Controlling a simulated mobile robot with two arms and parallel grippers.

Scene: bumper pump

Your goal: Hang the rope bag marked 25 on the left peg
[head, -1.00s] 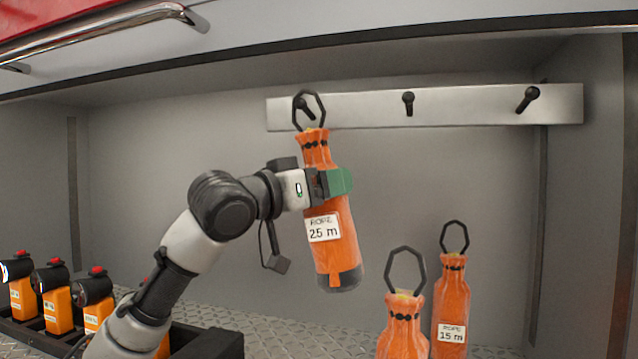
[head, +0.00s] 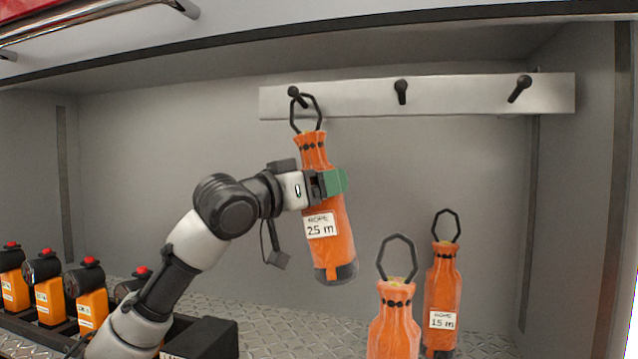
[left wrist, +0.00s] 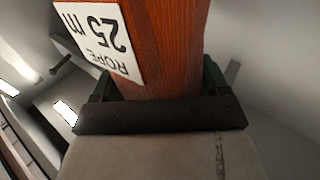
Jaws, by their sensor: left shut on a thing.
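The orange rope bag marked 25 m (head: 333,240) hangs nearly upright, slightly tilted, in my left gripper (head: 328,184), which is shut around its upper body. The bag also fills the middle of the left wrist view (left wrist: 170,50), with its label upside down. Its black loop (head: 306,114) stands up at the left peg (head: 297,95). The peg's tip overlaps the loop's upper part; I cannot tell whether the loop is around the peg or in front of it. The pegs sit on a pale rail (head: 350,98). My right gripper is not in view.
The middle peg (head: 401,91) and right peg (head: 520,88) are bare. A rope bag marked 15 m (head: 443,290) and another orange bag (head: 394,325) stand below, loops up. Several orange devices with red knobs (head: 88,300) stand at the lower left.

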